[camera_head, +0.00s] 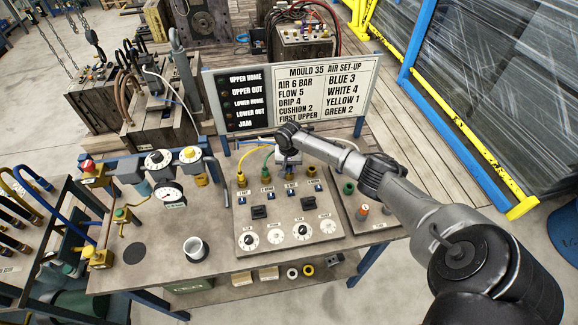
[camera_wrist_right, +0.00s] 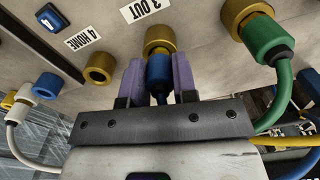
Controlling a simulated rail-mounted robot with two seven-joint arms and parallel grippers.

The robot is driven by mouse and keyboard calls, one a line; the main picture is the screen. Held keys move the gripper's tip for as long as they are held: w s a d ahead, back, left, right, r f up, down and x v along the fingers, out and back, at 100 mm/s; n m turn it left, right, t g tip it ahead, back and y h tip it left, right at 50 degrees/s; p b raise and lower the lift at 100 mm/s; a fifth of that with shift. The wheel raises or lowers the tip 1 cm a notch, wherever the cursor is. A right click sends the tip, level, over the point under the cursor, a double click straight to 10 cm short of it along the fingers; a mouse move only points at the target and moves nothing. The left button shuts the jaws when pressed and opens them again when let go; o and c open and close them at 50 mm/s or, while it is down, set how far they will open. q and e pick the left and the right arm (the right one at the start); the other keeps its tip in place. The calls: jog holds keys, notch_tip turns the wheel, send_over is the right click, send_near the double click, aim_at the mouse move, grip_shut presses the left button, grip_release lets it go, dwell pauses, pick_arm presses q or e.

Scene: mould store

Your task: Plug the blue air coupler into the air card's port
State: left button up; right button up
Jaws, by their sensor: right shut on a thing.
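The air card (camera_head: 325,88) stands upright at the back of the bench and reads BLUE 3, WHITE 4, YELLOW 1, GREEN 2. My right gripper (camera_head: 289,160) is over the far edge of the port panel (camera_head: 262,222). In the right wrist view, its purple fingers are shut on the blue air coupler (camera_wrist_right: 158,72). The coupler is lined up with the brass port (camera_wrist_right: 158,36) beside the label 3 OUT (camera_wrist_right: 146,9). Its front end is at the port's mouth; I cannot tell how far it is inserted. My left gripper is not in view.
The green coupler (camera_wrist_right: 267,38) is in the neighbouring brass port. The brass port (camera_wrist_right: 98,68) by 4 HOME is empty. A white coupler (camera_wrist_right: 46,84) is off to the left.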

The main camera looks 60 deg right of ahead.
jog(key=shift+f, duration=0.1)
grip_shut()
jog(key=o, duration=0.8)
grip_release()
jog(key=o, duration=0.6)
notch_tip(320, 180, up, 3)
jog(key=p, duration=0.3)
notch_tip(320, 180, up, 5)
jog(key=p, duration=0.5)
jog(key=shift+f+p, duration=0.2)
jog(key=shift+p, duration=0.2)
